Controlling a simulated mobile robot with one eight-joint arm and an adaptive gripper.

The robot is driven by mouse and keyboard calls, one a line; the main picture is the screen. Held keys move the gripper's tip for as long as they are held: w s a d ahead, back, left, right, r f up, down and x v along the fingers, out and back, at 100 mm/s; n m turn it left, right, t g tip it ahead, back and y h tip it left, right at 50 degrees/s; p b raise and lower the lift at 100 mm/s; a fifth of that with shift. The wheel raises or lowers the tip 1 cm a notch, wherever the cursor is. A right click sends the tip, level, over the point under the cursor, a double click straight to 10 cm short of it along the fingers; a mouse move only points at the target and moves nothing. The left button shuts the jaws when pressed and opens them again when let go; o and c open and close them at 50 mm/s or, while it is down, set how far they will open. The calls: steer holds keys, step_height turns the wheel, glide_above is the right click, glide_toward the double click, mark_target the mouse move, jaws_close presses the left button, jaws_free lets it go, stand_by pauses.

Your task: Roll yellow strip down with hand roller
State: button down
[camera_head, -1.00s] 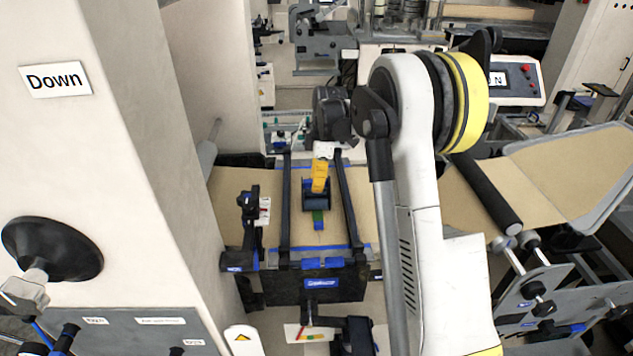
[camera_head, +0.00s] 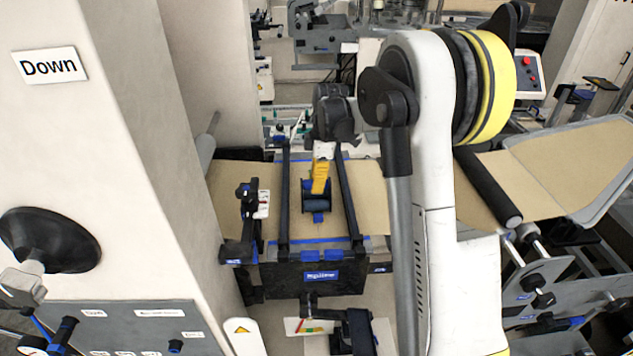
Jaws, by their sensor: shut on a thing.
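My gripper (camera_head: 323,152) is shut on the yellow handle of a hand roller (camera_head: 320,178), above the splice table (camera_head: 310,246). The roller's dark frame and wheel point down at the brown kraft web (camera_head: 370,205) between two dark rails. I cannot tell whether the wheel touches the web. A small blue patch (camera_head: 318,218) shows just below the roller. No yellow strip can be made out apart from the yellow handle; the roller and gripper hide part of the web.
A dark rail stands on each side of the roller, left (camera_head: 284,200) and right (camera_head: 349,200). A black clamp (camera_head: 247,215) is at the table's left. A tall pale cabinet (camera_head: 130,130) fills the left side. My arm covers the right of the table.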

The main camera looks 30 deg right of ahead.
steer(key=shift+s+a, duration=0.2)
steer(key=shift+s, duration=0.3)
steer(key=shift+s+a, duration=0.2)
steer(key=shift+s, duration=0.25)
steer(key=shift+r, duration=0.1)
step_height(320, 180, up, 7)
steer(key=p, duration=0.4)
